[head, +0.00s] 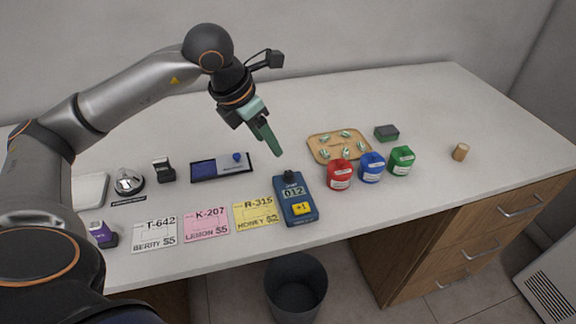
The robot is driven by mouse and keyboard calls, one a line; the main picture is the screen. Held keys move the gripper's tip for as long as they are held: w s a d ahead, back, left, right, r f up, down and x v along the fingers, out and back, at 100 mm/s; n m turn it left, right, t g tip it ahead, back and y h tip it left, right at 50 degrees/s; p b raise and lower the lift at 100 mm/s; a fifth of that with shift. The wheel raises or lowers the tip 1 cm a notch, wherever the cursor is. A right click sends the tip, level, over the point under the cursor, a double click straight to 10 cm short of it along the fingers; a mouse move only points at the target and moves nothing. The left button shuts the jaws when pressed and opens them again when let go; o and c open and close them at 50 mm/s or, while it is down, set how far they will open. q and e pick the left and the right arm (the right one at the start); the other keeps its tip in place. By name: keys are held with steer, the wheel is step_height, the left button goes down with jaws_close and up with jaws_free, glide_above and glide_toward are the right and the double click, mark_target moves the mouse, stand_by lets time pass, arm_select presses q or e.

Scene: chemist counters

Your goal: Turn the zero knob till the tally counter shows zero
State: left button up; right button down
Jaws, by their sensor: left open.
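The tally counter (297,210) is a blue device lying on the counter near its front edge. Its display (293,191) reads 012. A yellow +1 button (302,209) is on its near part, and a black knob (289,176) is at its far end. My left gripper (272,146) hangs in the air, fingers pointing down, up and to the left of the knob in the picture. It is open, holds nothing and is apart from the counter. My right gripper is not in view.
Red (340,174), blue (371,167) and green (401,160) containers stand right of the tally counter, before a wooden tray (318,151). Price cards, including a yellow one (256,212), lie to its left. A bin (296,290) stands on the floor below.

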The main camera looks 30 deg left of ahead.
mark_target(287, 173)
arm_select(q)
steer(key=x, duration=1.2)
steer(key=shift+d, duration=0.2)
steer(key=shift+c, duration=0.4)
jaws_close()
